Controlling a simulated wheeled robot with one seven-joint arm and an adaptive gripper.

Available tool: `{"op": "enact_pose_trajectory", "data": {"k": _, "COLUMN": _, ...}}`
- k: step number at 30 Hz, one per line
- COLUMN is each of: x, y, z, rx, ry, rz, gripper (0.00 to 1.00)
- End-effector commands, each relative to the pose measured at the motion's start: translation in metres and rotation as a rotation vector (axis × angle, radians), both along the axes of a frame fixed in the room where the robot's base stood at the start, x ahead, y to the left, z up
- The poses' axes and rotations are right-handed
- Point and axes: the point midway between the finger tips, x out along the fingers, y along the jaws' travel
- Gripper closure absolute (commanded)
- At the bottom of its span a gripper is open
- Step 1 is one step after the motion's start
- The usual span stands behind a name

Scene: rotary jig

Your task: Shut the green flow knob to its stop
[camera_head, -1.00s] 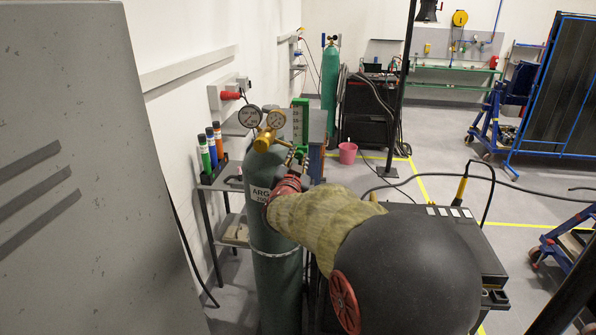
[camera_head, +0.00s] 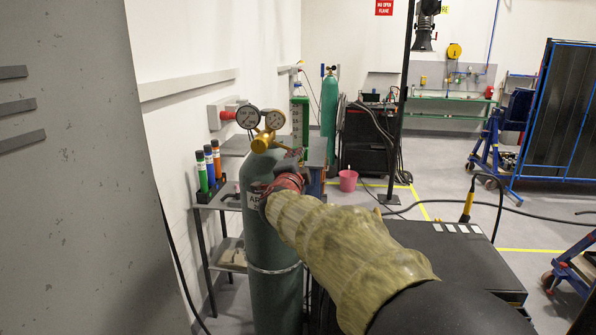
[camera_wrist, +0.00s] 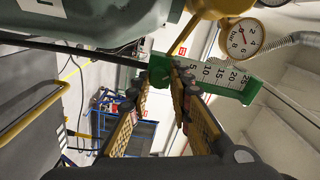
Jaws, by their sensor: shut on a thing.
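The flowmeter (camera_head: 299,124), a green-framed tube with a white scale, stands beside the regulator on top of the green gas cylinder (camera_head: 270,235). It also shows in the wrist view, with its numbered scale (camera_wrist: 217,77) lying sideways. The green flow knob (camera_wrist: 158,68) sits at the flowmeter's end, between my gripper's (camera_wrist: 160,80) yellow-padded fingertips. My gripper is shut on it. In the head view my gripper (camera_head: 291,160) is at the flowmeter's base and hides the knob. I cannot tell how far the knob is turned.
Two round gauges (camera_head: 248,117) and a brass regulator body (camera_head: 263,142) are close left of my gripper. A shelf with marker-like bottles (camera_head: 209,168) stands by the wall. A dark welding machine (camera_head: 455,255) is at the right. A grey cabinet (camera_head: 75,180) fills the left.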

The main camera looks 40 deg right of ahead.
Motion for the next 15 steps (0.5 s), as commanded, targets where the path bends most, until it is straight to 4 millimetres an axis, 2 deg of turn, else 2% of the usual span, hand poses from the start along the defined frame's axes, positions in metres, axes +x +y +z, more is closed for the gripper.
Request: {"op": "enact_pose_trajectory", "data": {"k": 15, "x": -0.0001, "y": -0.0001, "z": -0.0036, "rx": 0.307, "ry": -0.359, "rz": 0.0, "gripper": 1.0}}
